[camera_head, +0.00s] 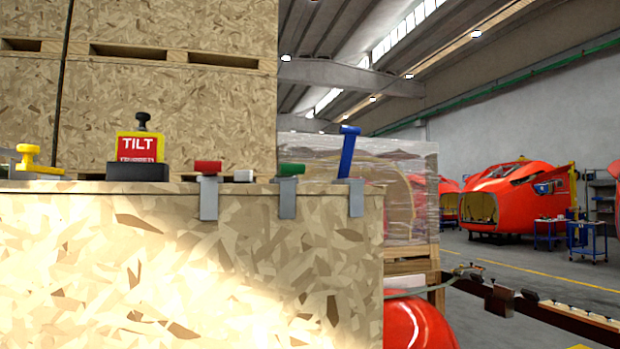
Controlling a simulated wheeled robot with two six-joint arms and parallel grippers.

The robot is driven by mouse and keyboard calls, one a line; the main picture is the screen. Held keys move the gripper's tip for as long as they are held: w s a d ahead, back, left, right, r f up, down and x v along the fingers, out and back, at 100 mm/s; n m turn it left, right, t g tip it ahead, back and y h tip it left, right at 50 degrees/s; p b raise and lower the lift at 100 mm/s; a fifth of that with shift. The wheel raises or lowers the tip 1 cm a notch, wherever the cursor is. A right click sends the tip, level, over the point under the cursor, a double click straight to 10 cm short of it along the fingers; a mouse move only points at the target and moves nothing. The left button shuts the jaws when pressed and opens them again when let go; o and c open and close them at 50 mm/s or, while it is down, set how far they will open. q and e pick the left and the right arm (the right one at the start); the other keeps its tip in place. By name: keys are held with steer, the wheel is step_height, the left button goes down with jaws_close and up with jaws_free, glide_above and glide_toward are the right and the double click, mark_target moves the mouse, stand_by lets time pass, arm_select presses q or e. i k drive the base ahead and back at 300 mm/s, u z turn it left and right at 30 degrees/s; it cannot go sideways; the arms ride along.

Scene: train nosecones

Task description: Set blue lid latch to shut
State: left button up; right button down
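The blue lid latch (348,152) stands up from the top edge of a chipboard crate (200,265), near its right corner. Its lever is raised, close to upright, with the top leaning slightly right. A grey metal bracket (356,197) below it hooks over the crate's front edge. Neither of my grippers is in view.
A red latch (208,167) and a green latch (290,170) lie low on the same edge. A white piece (243,175), a red-and-yellow TILT device (138,147) and a yellow handle (28,158) sit further left. Stacked crates (170,110) rise behind. Space above the blue latch looks clear.

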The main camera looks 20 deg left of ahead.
mark_target(350, 133)
steer(key=u, duration=0.25)
steer(key=i, duration=0.4)
steer(key=u, duration=0.4)
